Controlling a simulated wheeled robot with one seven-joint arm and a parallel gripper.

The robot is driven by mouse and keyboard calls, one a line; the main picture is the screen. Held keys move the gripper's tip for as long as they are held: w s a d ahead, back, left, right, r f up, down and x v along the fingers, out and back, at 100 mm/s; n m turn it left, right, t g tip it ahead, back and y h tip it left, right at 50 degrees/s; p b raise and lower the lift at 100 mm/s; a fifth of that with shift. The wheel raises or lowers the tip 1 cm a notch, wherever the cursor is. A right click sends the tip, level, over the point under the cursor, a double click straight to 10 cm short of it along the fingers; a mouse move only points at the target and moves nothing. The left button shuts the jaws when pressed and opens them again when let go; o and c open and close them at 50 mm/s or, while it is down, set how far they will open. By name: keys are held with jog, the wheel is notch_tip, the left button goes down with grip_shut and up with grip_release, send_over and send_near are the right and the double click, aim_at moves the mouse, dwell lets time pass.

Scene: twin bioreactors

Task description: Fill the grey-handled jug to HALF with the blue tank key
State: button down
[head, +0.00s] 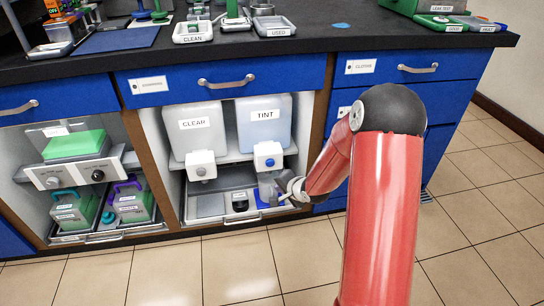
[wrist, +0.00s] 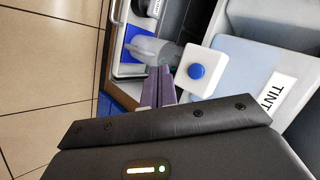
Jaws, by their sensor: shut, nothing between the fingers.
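The tank labelled TINT (head: 265,122) stands on the right of the open bay. Its white tap block (head: 268,155) carries a round blue key (wrist: 197,71). My gripper (head: 283,197) is low in front of this tap. In the wrist view its purple-grey fingers (wrist: 159,84) are shut and empty, beside the tap block and below the key in the picture. A grey, rounded piece that looks like the jug (wrist: 150,49) shows just beyond the fingertips, over a blue patch. Whether the fingers touch it, and its fill level, I cannot tell.
A tank labelled CLEAR (head: 195,128) with a grey-keyed tap stands left of TINT. A dark vessel (head: 240,204) sits on the pulled-out tray left of my gripper. The tiled floor in front is clear.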

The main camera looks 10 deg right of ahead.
jog(key=shift+w+f, duration=0.45)
jog(key=shift+w, duration=0.05)
jog(key=p, duration=0.2)
send_near(269, 166)
notch_tip(269, 166, down, 4)
jog(key=w+a, duration=0.1)
jog(key=a, duration=0.1)
jog(key=shift+w+d+f, duration=0.1)
jog(key=shift+w+f, duration=0.1)
jog(key=shift+w, duration=0.2)
jog(key=shift+w+d+f, duration=0.15)
jog(key=shift+w+f, duration=0.05)
jog(key=shift+w, duration=0.25)
jog(key=shift+p, duration=0.3)
dwell(0.8)
jog(key=shift+w+p, duration=0.35)
jog(key=shift+w, duration=0.1)
jog(key=shift+w+p, duration=0.35)
jog(key=shift+w, duration=0.15)
dwell(3.6)
